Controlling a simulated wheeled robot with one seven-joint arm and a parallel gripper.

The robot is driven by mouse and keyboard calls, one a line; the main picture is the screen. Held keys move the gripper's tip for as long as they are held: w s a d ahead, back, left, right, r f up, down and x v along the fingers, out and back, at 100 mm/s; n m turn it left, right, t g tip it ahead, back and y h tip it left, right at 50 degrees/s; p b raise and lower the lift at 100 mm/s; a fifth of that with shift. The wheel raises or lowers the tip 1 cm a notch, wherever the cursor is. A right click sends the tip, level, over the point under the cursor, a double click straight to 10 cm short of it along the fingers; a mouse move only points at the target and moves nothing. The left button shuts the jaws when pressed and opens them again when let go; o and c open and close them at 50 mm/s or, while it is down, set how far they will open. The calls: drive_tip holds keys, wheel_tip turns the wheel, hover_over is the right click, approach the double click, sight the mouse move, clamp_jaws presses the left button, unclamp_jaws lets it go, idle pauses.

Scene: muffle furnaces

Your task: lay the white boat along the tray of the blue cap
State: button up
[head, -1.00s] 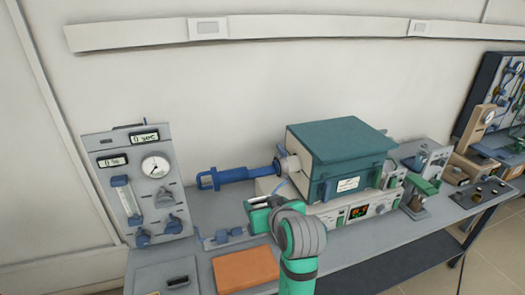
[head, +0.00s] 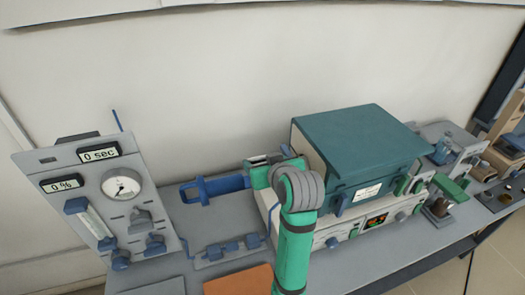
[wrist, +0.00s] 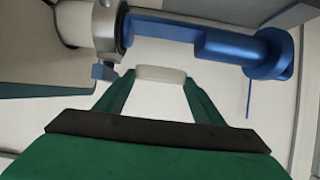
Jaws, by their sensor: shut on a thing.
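The blue cap (head: 194,192) with its long blue tray sticks out to the left of the furnace in the head view. In the wrist view the blue cap (wrist: 266,55) is at the upper right, and its tray (wrist: 180,36) runs left towards a pale tube end (wrist: 107,30). My gripper (wrist: 160,83) is shut on the white boat (wrist: 161,74), held crosswise between the green fingertips. The boat appears just below the tray in that picture, apart from it. In the head view my gripper (head: 268,165) is by the tray's right end, and the boat is hidden there.
The teal-topped furnace (head: 355,145) stands right of my gripper. A grey gauge panel (head: 95,210) stands at the left. An orange pad (head: 238,280) lies on the bench in front. A small blue valve fitting (head: 230,248) sits between them.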

drive_tip(key=shift+w+f, duration=0.1)
drive_tip(key=shift+w, duration=0.05)
drive_tip(key=shift+f, duration=2.75)
drive_tip(key=o, duration=1.1)
drive_tip(key=shift+o, duration=0.2)
drive_tip(key=v, duration=1.1)
